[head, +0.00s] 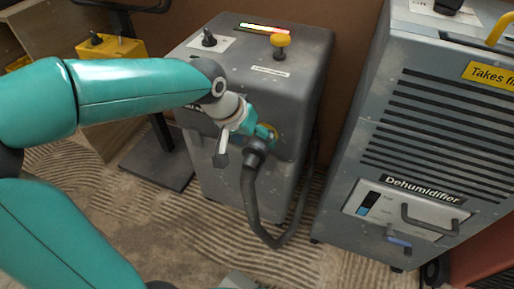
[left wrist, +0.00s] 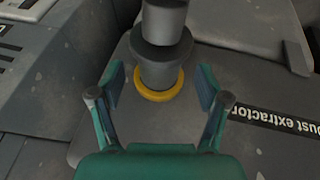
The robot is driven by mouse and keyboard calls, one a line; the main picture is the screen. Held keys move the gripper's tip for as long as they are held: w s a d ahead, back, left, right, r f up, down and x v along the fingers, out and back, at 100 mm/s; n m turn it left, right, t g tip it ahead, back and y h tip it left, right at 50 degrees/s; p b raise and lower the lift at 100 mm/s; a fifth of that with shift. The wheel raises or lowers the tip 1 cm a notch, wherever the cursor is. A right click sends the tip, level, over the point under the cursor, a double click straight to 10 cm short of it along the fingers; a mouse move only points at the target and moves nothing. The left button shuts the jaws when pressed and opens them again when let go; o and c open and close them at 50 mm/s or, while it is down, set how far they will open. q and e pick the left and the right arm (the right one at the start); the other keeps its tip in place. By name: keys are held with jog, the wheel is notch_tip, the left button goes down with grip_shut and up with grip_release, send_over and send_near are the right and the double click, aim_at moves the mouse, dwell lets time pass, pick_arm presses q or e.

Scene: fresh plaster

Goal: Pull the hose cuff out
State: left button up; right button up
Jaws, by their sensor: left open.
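The dark grey hose cuff (head: 257,147) sits at the front of the grey dust extractor (head: 225,180), with the black hose (head: 250,195) hanging from it in a loop. In the left wrist view the cuff (left wrist: 163,55) has a wide collar and meets a yellow ring (left wrist: 160,90) on the machine's face. My left gripper (head: 262,133) is at the cuff. In the left wrist view its two fingers (left wrist: 160,88) stand open, one on each side of the cuff and ring, with gaps visible. My right gripper is not in view.
The dehumidifier (head: 425,150) stands close on the right, with a drawer handle low on its front. A yellow knob (head: 280,41) rises from the extractor's top. A dark stand base (head: 158,163) and a yellow box (head: 112,48) are at left. Ridged floor shows in front.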

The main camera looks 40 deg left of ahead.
pick_arm(q)
jog(key=shift+b+x, duration=0.35)
jog(key=shift+x, duration=0.95)
jog(key=shift+c, duration=0.4)
grip_shut()
